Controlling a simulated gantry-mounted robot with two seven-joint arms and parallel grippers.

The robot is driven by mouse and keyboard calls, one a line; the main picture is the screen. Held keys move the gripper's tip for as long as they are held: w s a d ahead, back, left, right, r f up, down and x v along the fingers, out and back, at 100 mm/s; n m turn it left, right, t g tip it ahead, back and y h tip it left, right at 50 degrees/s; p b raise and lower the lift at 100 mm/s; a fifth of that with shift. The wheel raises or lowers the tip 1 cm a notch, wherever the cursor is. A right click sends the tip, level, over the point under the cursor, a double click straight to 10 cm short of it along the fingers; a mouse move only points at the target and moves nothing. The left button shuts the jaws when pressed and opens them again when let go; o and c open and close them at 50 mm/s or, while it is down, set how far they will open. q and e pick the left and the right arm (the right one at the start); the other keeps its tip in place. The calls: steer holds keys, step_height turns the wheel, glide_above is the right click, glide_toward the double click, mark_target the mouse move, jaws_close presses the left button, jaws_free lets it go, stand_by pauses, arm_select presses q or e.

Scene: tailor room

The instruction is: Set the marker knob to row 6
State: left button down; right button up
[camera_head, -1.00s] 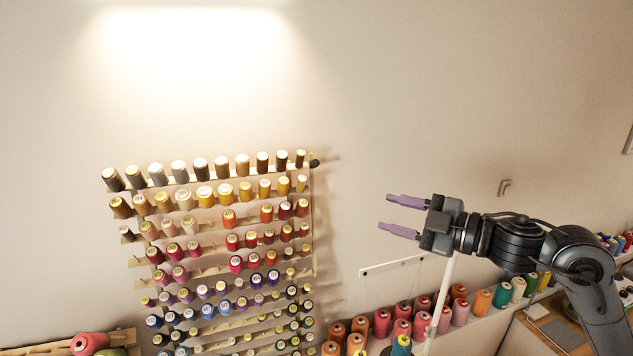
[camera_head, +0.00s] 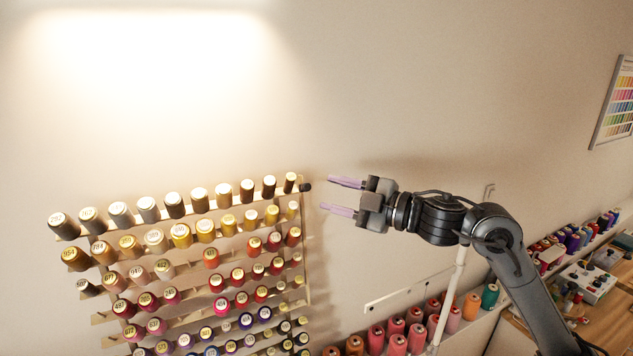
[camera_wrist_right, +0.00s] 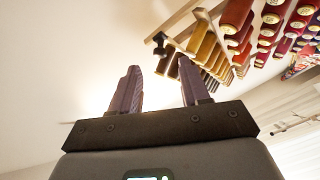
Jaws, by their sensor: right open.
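The marker knob (camera_head: 306,187) is a small dark knob at the top right end of the thread rack (camera_head: 308,235), level with the top row of spools. In the right wrist view a dark knob (camera_wrist_right: 159,37) shows at the rack's corner, just beyond my fingertips. My right gripper (camera_head: 326,193) is open and empty, its two purple fingers pointing left at the knob, a short gap to its right in the head view. It also shows open in the wrist view (camera_wrist_right: 159,64). I see no contact. My left gripper is not in view.
Rows of numbered thread spools (camera_head: 181,235) fill the rack left of the knob. A pale pole (camera_head: 452,290) stands below my right arm. A shelf of large cones (camera_head: 396,333) is at lower right. The wall above the rack is clear.

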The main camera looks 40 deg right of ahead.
mark_target(309, 188)
steer(key=p+x, duration=0.1)
steer(key=x, duration=0.2)
steer(key=shift+w+a+r, duration=0.1)
steer(key=shift+w+r, duration=0.05)
steer(key=shift+w, duration=0.15)
steer(key=shift+w+a+p, duration=0.25)
steer(key=shift+w+p, duration=0.05)
steer(key=shift+w, duration=0.25)
jaws_close()
steer(key=shift+f, duration=0.2)
